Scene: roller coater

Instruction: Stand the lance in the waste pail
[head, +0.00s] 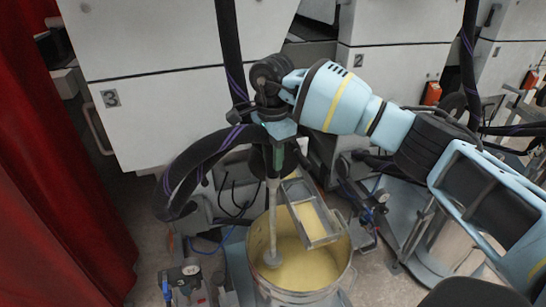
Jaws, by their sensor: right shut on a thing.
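The lance (273,205) is a thin pale upright tube with a round foot at its lower end and a green part near its top. My right gripper (277,140) comes in from the right and is shut on the lance's top; its fingertips are partly hidden. A round metal pail (341,277) with yellow content stands below. The lance's foot shows against the yellow, inside the pail's rim as seen from here; I cannot tell whether it touches the content. A rectangular metal tray or strainer (318,222) leans in the pail, right of the lance. My left gripper is not in view.
A thick black hose (190,168) with purple stripes loops left of the lance, and another hangs from above. Pale machine cabinets (150,50) stand behind. A red curtain (55,200) hangs at the left. Valves with gauges (190,280) stand left of the pail.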

